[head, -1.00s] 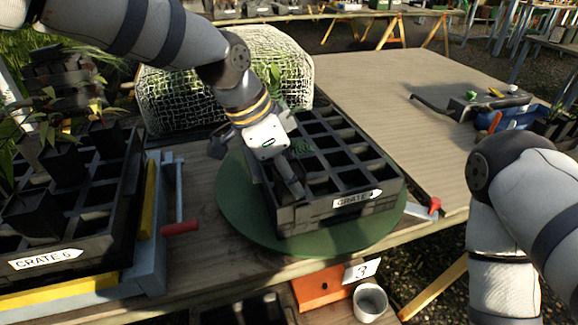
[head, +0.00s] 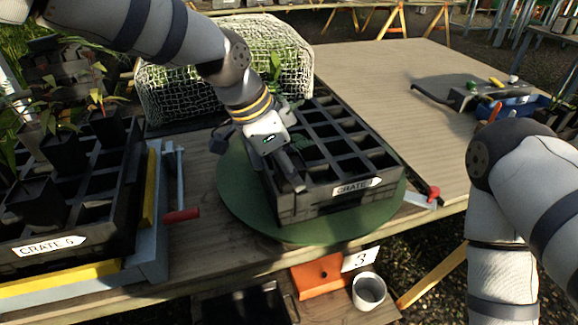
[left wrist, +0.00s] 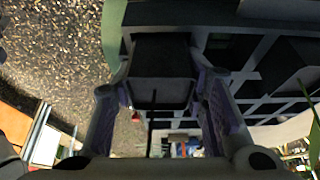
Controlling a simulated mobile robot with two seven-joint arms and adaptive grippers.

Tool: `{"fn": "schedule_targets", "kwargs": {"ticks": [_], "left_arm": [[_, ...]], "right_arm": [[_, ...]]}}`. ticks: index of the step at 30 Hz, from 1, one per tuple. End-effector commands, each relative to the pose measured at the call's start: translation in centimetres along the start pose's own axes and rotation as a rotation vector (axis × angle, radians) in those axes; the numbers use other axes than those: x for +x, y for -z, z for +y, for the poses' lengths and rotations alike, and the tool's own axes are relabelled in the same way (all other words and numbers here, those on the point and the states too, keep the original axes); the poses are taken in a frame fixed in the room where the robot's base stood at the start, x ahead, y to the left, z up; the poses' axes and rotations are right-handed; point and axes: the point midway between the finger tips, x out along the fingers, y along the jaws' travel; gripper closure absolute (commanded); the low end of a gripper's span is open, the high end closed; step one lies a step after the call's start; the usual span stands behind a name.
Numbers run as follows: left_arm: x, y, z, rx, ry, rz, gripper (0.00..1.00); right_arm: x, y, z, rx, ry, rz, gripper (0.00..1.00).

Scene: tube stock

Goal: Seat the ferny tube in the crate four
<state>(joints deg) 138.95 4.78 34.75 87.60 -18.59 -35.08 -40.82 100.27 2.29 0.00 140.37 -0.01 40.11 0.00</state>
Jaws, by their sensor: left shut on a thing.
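A black crate (head: 330,197) with many square cells stands on a round green turntable (head: 235,200). Its front label reads CRATE, but the number is hard to read. My left gripper (head: 289,178) is at the crate's left front part. In the left wrist view, its fingers (left wrist: 165,100) are shut on a black square tube (left wrist: 163,58) beside the crate's grid (left wrist: 225,18). Green foliage (head: 303,145) shows just right of the gripper in the head view. I cannot tell whether it belongs to the held tube, or whether that tube is inside a cell. My right gripper is out of view.
Another labelled crate (head: 105,240) with potted plants stands at the left, beside a red-handled clamp (head: 180,215). A netted cover (head: 180,95) stands behind the turntable. The wooden table (head: 385,75) is clear at the back right. A tool tray (head: 490,98) lies at the right.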

Motion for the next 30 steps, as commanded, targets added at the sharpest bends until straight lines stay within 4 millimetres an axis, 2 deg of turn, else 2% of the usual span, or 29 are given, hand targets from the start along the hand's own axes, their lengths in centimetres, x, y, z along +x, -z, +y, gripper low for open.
{"fn": "schedule_targets", "kwargs": {"ticks": [1, 7, 8, 11, 20, 23, 26, 30], "left_arm": [[1.7, -1.2, 0.6, -0.009, -0.032, -0.026, 0.93], [1.9, -1.4, 0.6, -0.011, -0.035, -0.029, 0.93], [1.9, -1.4, 0.6, -0.011, -0.035, -0.029, 0.58], [2.0, -1.4, 0.6, -0.011, -0.037, -0.03, 0.37], [1.7, -1.3, 0.6, -0.01, -0.034, -0.028, 0.37], [0.9, -1.2, 0.5, -0.01, -0.03, -0.025, 0.37], [-1.3, -0.9, 0.3, -0.009, -0.023, -0.02, 0.37], [-5.4, -0.8, 0.2, -0.007, -0.021, -0.017, 0.37]], "right_arm": [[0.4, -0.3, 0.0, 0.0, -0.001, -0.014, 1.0], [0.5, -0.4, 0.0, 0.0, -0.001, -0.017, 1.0], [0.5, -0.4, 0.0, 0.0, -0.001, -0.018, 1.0], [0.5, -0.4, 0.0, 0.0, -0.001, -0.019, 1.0], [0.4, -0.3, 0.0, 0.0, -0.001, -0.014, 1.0], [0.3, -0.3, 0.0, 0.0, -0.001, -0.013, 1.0], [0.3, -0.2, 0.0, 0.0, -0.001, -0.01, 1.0], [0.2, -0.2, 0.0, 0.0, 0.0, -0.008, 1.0]]}}
